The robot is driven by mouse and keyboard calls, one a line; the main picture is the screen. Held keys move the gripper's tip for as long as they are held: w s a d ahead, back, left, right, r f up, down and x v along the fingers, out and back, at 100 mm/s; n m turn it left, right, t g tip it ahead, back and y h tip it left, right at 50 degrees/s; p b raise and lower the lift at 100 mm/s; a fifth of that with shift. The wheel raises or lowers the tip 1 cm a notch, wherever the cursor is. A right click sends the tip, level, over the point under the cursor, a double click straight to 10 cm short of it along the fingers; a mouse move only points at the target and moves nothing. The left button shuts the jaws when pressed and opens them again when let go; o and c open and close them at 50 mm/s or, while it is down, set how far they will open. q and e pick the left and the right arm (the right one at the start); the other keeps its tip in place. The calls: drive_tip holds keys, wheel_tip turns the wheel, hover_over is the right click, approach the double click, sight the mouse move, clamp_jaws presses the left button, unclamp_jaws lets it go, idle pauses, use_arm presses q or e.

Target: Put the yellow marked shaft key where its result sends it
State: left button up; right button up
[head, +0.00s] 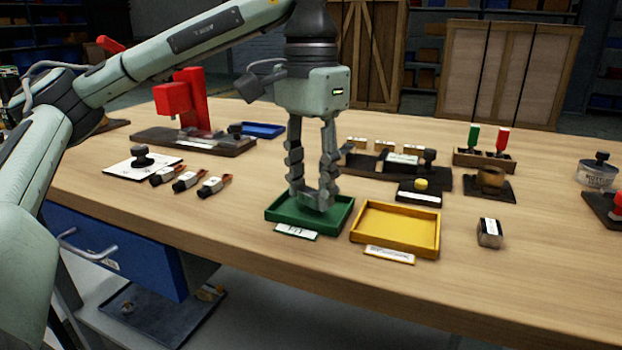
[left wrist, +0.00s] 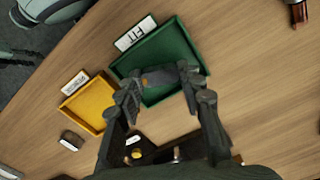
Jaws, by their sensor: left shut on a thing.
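My left gripper (head: 318,198) points down over the green tray (head: 282,212), its fingers shut on the shaft key. In the left wrist view the shaft key (left wrist: 160,78) is a dark grey bar with a small yellow-orange mark, between the fingertips of the left gripper (left wrist: 162,88). The green tray (left wrist: 182,47) lies below it, with a white label reading FIT. I cannot tell whether the key touches the tray floor. The yellow tray (head: 396,231) stands just right of the green one and looks empty. My right gripper is not in view.
A red press (head: 185,100) and a blue tray (head: 258,130) stand at the back left. Several dark, white-tagged pieces (head: 186,181) lie left of the green tray. A dark fixture with a yellow button (head: 420,184) stands behind the yellow tray. A small block (head: 490,233) lies to its right.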

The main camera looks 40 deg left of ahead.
sight(311, 192)
use_arm(q)
drive_tip(key=shift+f+b, duration=0.5)
drive_tip(key=shift+f, duration=0.1)
idle(0.4)
drive_tip(key=o, duration=1.4)
drive_tip(key=shift+r, duration=0.1)
wheel_tip(311, 192, up, 12)
